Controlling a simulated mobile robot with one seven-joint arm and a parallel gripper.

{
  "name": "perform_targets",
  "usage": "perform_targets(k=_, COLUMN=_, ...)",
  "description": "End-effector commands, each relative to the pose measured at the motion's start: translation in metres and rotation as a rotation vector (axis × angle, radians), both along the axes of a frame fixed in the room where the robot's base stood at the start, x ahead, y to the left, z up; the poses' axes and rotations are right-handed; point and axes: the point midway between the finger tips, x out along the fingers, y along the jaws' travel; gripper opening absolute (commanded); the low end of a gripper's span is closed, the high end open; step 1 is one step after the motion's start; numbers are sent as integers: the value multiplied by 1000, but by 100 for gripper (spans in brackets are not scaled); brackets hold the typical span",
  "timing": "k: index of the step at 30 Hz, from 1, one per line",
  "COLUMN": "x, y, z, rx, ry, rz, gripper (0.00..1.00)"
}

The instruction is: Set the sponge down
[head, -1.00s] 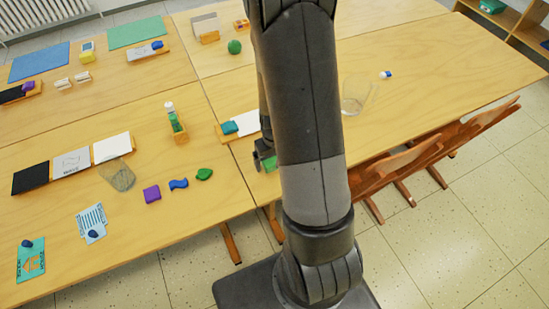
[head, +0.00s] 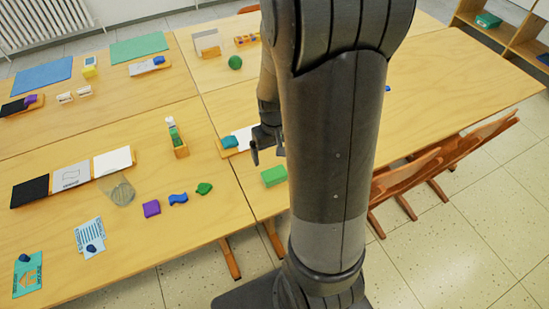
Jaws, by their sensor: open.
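The sponge (head: 273,176) appears to be the green rectangular block lying flat on the wooden table (head: 232,189), near its front edge and just left of my arm. My gripper (head: 267,153) is open and empty, a little above and behind the sponge in the picture, apart from it. One finger shows clearly; the other is partly hidden by my arm. My arm covers the table to the right of the sponge.
A tray with a white sheet (head: 243,134) and a teal piece (head: 229,142) lies behind the gripper. Purple (head: 151,208), blue (head: 178,199) and green (head: 204,189) pieces lie to the left. Wooden chairs (head: 405,175) stand at the right edge.

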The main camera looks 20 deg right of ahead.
Motion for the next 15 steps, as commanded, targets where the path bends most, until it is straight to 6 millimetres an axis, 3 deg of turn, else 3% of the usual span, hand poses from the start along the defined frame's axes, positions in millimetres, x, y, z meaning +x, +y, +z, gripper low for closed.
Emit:
perform_targets(k=5, x=0, y=2, z=13, rx=1, ry=-11, rz=0, gripper=94)
perform_targets(k=8, x=-2, y=8, z=31, rx=5, ry=-42, rz=1, gripper=94)
perform_targets(k=15, x=-18, y=32, z=102, rx=15, ry=-169, rz=5, gripper=94)
